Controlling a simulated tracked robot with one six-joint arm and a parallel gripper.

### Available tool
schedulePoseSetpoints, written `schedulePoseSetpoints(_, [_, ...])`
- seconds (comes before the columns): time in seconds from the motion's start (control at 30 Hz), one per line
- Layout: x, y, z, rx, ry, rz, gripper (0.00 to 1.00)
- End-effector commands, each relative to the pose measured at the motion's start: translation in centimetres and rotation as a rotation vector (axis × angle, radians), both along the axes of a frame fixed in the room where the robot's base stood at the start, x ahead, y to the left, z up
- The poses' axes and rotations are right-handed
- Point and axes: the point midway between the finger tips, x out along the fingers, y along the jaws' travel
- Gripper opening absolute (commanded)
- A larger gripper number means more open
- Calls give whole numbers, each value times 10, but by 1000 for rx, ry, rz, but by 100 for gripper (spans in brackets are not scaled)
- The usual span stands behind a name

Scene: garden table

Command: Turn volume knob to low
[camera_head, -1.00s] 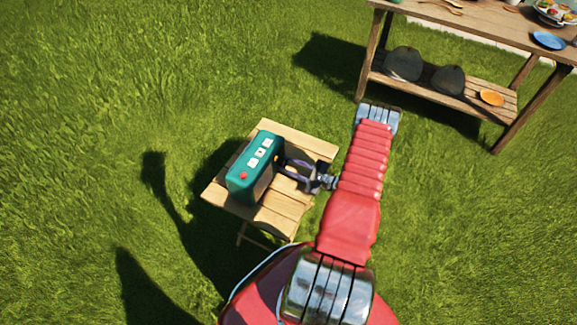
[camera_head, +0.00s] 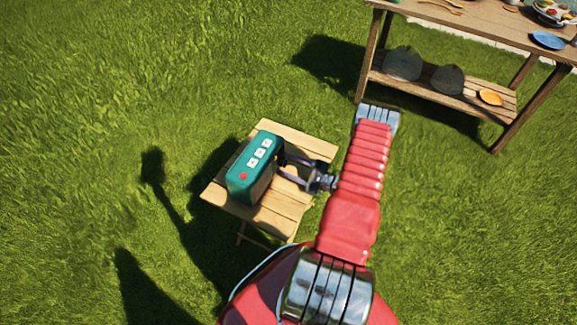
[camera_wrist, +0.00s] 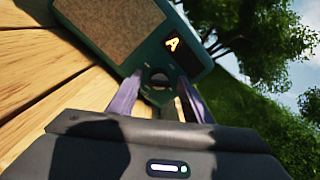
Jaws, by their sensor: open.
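A green radio (camera_head: 252,166) stands on a small wooden folding table (camera_head: 285,215), with a red button and several white buttons on top. In the wrist view the radio (camera_wrist: 190,62) shows a tan speaker panel, a lit display with an orange letter, and a dark round knob (camera_wrist: 159,81) below the display. My gripper (camera_wrist: 160,95) is open at the radio's front, its two fingers on either side of the knob. I cannot tell whether the fingers touch it. In the head view the gripper (camera_head: 287,170) reaches the radio's right side, and the knob is hidden.
A larger wooden table (camera_head: 480,20) stands at the upper right, with a blue plate (camera_head: 548,40) on top. Its lower shelf holds two dark rounded objects and an orange plate (camera_head: 490,98). Grass lies open on the left.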

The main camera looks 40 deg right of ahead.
Motion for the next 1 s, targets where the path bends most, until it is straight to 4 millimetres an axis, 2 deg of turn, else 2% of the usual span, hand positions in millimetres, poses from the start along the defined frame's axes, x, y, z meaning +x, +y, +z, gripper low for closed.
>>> schedulePoseSetpoints(0.27, [-2,0,0,1,1,1,45])
schedulePoseSetpoints(0.43, [-12,-4,0,2,1,-1,45])
schedulePoseSetpoints(1.0, [-92,-33,-1,0,0,-4,45])
